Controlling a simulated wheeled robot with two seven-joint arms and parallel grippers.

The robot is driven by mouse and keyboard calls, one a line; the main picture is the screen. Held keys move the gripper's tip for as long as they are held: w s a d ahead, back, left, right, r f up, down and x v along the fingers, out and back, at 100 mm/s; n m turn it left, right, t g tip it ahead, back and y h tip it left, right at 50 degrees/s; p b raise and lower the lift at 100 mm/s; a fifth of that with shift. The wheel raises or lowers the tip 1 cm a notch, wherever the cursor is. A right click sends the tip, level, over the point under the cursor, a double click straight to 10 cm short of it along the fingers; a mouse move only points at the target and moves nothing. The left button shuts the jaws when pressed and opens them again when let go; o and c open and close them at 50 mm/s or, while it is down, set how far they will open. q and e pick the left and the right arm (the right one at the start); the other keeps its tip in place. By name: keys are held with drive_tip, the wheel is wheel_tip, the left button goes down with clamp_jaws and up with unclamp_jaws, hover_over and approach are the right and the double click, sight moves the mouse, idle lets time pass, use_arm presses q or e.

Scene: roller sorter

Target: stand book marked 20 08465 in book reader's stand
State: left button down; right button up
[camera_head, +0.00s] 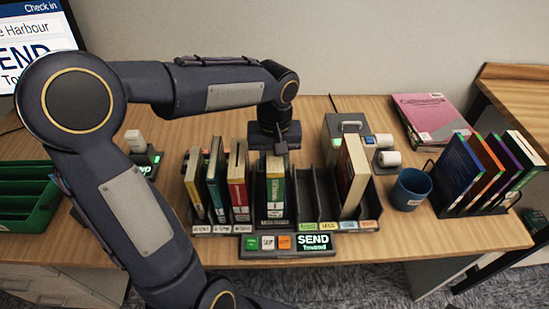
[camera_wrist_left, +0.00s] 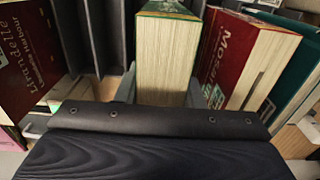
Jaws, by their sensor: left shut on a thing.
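My left gripper (camera_head: 275,150) comes down from above onto a green and yellow book (camera_head: 275,186). The book stands upright in a slot of the black slotted sorter (camera_head: 305,200). In the left wrist view the fingers (camera_wrist_left: 168,92) are shut on this book, one on each side of its cream page block (camera_wrist_left: 165,60). The mark 20 08465 is not readable on any book. I cannot tell which holder is the book reader's stand; a black rack (camera_head: 478,212) of several upright books stands at the right. My right gripper is not in view.
Several books, including a red one (camera_head: 238,180), stand left of the held book; a dark red book (camera_head: 352,172) stands right, with empty slots between. A console reads SEND (camera_head: 312,242).

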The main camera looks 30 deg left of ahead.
use_arm(q)
drive_tip(key=shift+f+b, duration=0.3)
drive_tip(key=shift+f, duration=0.15)
drive_tip(key=c, duration=0.9)
unclamp_jaws()
wheel_tip(320, 180, up, 7)
drive_tip(key=shift+r+p, duration=0.2)
drive_tip(key=shift+p, duration=0.15)
drive_tip(key=shift+r, duration=0.2)
